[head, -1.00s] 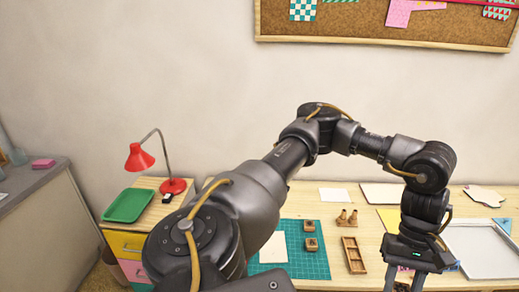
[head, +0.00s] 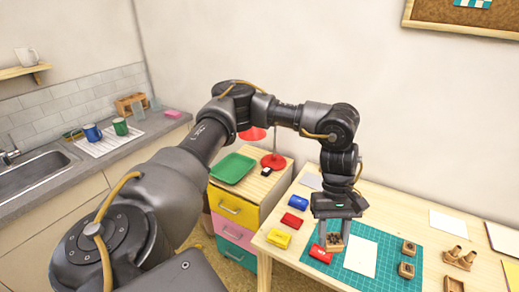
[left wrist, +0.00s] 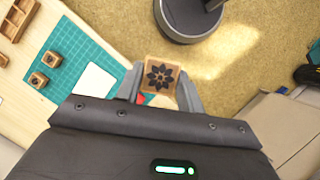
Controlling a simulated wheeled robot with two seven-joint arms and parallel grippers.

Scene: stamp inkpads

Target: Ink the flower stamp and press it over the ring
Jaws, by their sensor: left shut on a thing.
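My left gripper (head: 335,228) is shut on a small wooden stamp (head: 333,244) above the left part of the green mat. In the left wrist view, the stamp (left wrist: 161,77) sits between the two fingers and shows a dark flower. Blue (head: 297,202), red (head: 292,219) and yellow (head: 278,239) pads lie on the table left of the gripper. Another red pad (head: 320,254) lies at the mat's left edge, close below the stamp. A white card (head: 361,257) lies on the mat; I cannot make out a ring on it. My right gripper is out of view.
Two other wooden stamps stand on the green mat (head: 383,272), one at the back (head: 408,248) and one nearer (head: 406,270). A wooden holder (head: 459,259) stands to their right. Left of the table are drawers with a green tray (head: 233,168) and a red lamp (head: 273,160).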

